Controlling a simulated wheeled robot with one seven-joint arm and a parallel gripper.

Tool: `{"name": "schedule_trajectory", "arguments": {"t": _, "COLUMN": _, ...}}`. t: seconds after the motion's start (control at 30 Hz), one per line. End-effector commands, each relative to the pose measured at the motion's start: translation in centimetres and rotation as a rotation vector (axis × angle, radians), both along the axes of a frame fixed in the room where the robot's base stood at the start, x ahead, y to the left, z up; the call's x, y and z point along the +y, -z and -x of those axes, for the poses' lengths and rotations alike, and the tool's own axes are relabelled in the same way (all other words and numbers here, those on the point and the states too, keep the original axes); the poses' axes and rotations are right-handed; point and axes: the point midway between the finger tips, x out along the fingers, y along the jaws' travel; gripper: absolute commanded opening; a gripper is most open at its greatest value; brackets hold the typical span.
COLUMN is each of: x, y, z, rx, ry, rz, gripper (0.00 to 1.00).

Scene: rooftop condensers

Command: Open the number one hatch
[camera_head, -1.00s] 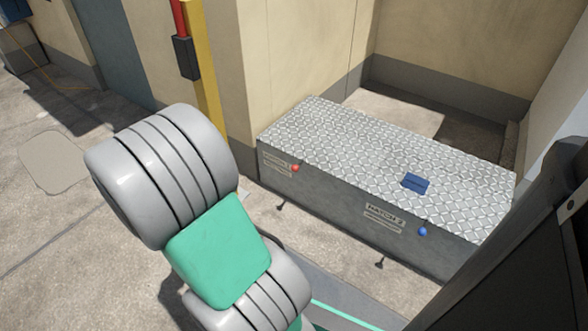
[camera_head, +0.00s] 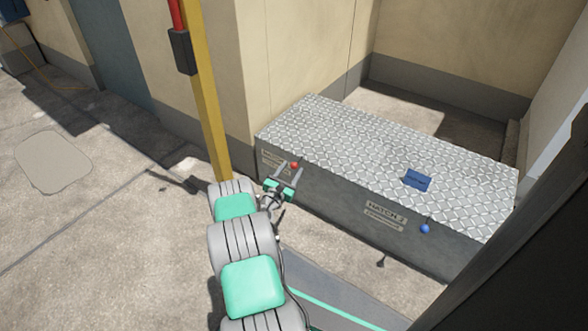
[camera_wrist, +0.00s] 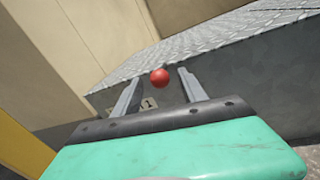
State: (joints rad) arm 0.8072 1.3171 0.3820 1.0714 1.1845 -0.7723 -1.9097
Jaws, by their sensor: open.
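A long grey metal box (camera_head: 330,195) with a diamond-plate top stands against the wall. A red ball knob (camera_head: 294,165) is on the left part of its front, next to a label partly hidden by my gripper. In the wrist view the red knob (camera_wrist: 159,77) shows between and beyond the fingertips, with a label ending in "1" (camera_wrist: 146,103) below it. My gripper (camera_head: 287,168) is open, close in front of the red knob; I cannot tell whether it touches. On the right part are a "HATCH 2" label (camera_head: 386,211) and a blue knob (camera_head: 424,229).
A blue object (camera_head: 417,180) lies on the diamond-plate top. A yellow post (camera_head: 207,95) with a dark box (camera_head: 181,52) stands left of my gripper. Beige walls are behind. The concrete floor (camera_head: 110,240) at left is clear.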

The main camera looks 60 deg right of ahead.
Motion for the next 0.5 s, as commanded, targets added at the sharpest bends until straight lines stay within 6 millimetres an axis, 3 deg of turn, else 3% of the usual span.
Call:
{"name": "schedule_trajectory", "arguments": {"t": 0.2, "x": -2.8, "y": 0.1, "z": -0.1, "rx": -0.002, "ry": 0.000, "rz": 0.000, "gripper": 0.50}}
{"name": "schedule_trajectory", "arguments": {"t": 0.43, "x": -2.9, "y": 0.0, "z": -0.2, "rx": -0.001, "ry": -0.001, "rz": -0.001, "gripper": 0.50}}
{"name": "schedule_trajectory", "arguments": {"t": 0.5, "x": -2.9, "y": 0.0, "z": -0.2, "rx": -0.002, "ry": -0.001, "rz": -0.001, "gripper": 0.46}}
